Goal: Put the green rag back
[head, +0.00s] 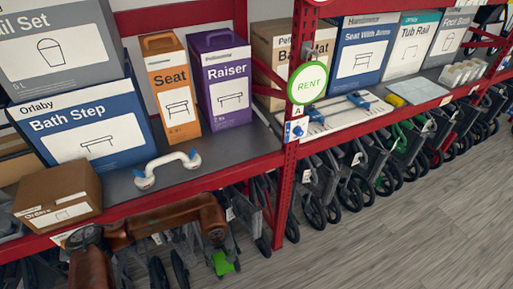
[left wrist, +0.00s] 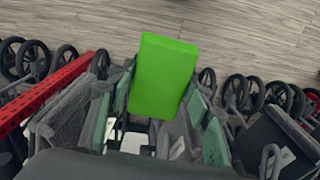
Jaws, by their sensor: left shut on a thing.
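My left arm comes in from the lower left, across the front of the shelf. My right gripper is in neither view.
A red upright post (head: 286,185) stands right of my left gripper. The shelf holds a cardboard box (head: 59,197), a white grab handle (head: 167,168), an orange Seat box (head: 172,88) and a purple Raiser box (head: 219,80). Wheeled frames fill the space below. The wooden floor (head: 400,225) is clear at right.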

